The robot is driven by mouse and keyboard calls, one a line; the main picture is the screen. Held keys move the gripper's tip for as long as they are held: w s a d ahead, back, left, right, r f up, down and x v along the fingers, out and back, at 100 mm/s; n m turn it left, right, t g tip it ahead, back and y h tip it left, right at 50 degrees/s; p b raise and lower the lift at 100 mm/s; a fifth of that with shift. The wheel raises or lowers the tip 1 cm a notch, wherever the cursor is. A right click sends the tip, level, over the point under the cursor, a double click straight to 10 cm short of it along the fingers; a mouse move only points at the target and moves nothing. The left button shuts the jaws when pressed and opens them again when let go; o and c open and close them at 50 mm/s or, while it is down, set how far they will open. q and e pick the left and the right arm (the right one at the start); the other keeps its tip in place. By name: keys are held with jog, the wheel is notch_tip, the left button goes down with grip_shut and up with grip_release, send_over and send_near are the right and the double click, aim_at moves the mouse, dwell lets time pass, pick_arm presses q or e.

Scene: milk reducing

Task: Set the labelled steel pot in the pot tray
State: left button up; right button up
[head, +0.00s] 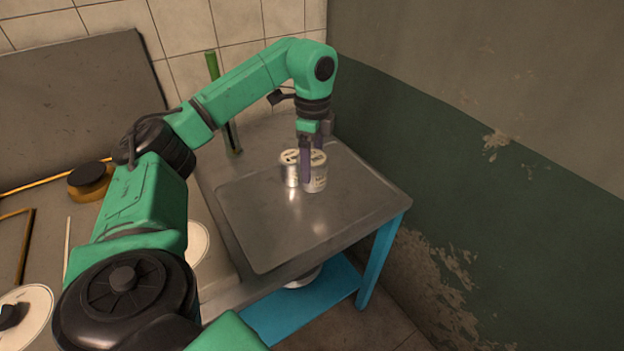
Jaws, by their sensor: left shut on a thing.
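My left gripper (314,160) reaches down over the grey metal tray (265,225) and is shut on a labelled steel pot (316,182). The pot is a short shiny cylinder with a pale label band near its top. It is upright at the back right part of the tray; I cannot tell whether its base touches the tray. A second, similar labelled pot (288,173) stands close beside it on the left, partly hidden by the gripper finger and the held pot. My right gripper is not in view.
The tray lies on a steel table with blue legs (378,255) and a blue lower shelf (300,303). A green upright object (223,110) stands behind, to the left. A wall (480,170) closes off the right. The front of the tray is bare.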

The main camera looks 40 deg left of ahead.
aim_at(312, 181)
pick_arm(q)
notch_tip(312, 181, down, 6)
jog(key=shift+r, duration=0.1)
jog(key=shift+s, duration=0.1)
jog(key=o, duration=1.4)
notch_tip(312, 181, up, 12)
jog(key=shift+r+p, duration=0.15)
jog(key=shift+p, duration=0.6)
